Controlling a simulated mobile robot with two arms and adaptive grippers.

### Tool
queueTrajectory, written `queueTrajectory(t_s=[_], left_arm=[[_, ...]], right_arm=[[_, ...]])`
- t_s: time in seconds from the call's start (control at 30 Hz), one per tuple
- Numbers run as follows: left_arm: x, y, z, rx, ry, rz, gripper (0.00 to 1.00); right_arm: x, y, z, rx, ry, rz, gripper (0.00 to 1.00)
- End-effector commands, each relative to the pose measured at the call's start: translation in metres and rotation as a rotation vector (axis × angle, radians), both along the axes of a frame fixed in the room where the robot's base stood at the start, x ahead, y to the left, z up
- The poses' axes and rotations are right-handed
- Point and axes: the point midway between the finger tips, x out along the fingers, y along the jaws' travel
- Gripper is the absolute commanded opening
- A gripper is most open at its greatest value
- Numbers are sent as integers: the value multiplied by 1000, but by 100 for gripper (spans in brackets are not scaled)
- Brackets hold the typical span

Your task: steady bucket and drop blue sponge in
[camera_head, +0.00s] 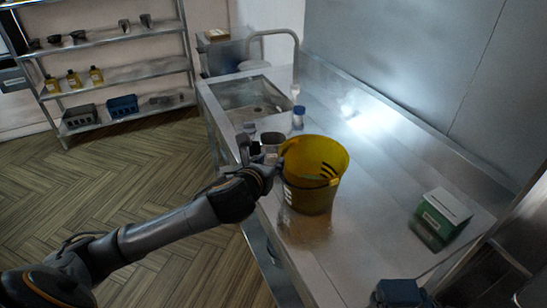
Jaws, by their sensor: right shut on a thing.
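At the bottom edge, right of the bucket, is a dark blue block that looks like the blue sponge (398,290). My right gripper (400,302) is there, shut on it, mostly cut off by the frame.
The steel counter (375,165) has a sink (250,94) with a tap at the back left. A green and white box (440,217) stands at right. Bare counter lies between bucket and box. Shelves (118,75) stand back left.

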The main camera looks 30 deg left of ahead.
Motion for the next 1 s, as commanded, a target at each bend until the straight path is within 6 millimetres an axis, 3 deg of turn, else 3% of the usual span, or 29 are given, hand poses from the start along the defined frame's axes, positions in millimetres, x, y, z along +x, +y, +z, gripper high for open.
queueTrajectory(t_s=[0.6, 1.0], left_arm=[[90, 16, -38, -5, 1, 2, 36], [103, 18, -44, -5, 0, 1, 36]], right_arm=[[0, 0, 15, 0, 0, 1, 61], [0, 0, 16, 0, 0, 1, 61]])
